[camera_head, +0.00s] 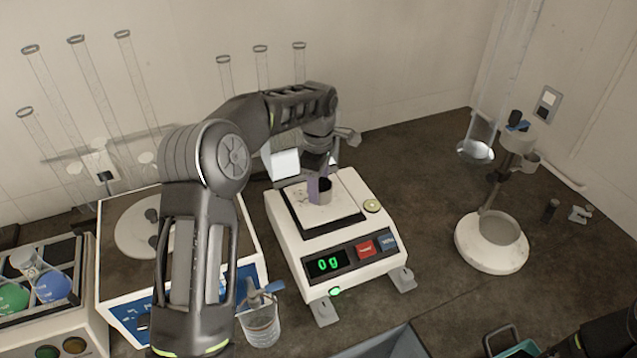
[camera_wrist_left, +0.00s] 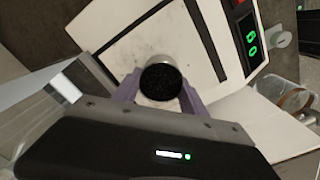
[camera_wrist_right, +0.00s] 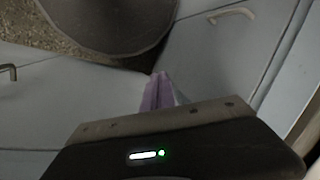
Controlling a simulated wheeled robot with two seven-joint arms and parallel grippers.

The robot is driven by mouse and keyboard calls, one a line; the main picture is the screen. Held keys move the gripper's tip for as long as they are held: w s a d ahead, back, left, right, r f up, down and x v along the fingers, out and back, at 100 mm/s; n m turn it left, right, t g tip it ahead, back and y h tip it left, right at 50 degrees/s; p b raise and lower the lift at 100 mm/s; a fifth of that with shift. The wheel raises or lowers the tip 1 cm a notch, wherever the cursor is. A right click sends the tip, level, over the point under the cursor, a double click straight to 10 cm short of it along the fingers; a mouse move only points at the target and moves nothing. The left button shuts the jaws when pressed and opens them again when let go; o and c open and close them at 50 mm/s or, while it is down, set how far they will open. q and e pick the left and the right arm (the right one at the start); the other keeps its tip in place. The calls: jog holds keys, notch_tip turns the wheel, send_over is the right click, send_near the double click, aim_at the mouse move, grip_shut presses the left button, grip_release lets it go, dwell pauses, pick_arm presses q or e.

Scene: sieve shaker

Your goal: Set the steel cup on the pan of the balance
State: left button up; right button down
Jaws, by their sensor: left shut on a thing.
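The steel cup (camera_head: 325,191) is small, with dark contents or a dark interior. It is upright over the white pan (camera_head: 343,207) of the balance (camera_head: 312,262). My left gripper (camera_head: 319,186) is shut on the cup from above; in the left wrist view its purple fingers (camera_wrist_left: 158,90) flank the cup (camera_wrist_left: 160,82). I cannot tell whether the cup's base touches the pan. The balance display reads 0 g in green. My right gripper (camera_wrist_right: 158,92) shows in the right wrist view with its fingers together and empty, away from the balance.
A white stand with a ring base (camera_head: 491,242) is to the right of the balance. A glass beaker (camera_head: 261,325) stands at its front left. A rack with coloured flasks (camera_head: 50,287) is at far left. Glass tubes (camera_head: 92,85) stand along the back wall.

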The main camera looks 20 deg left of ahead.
pick_arm(q)
jog(key=shift+f, duration=0.2)
jog(key=o, duration=1.5)
jog(key=shift+r, duration=0.2)
notch_tip(320, 180, up, 6)
jog(key=shift+f+b, duration=0.1)
jog(key=shift+b, duration=0.5)
notch_tip(320, 180, up, 6)
jog(key=p, duration=0.3)
jog(key=shift+s, duration=0.1)
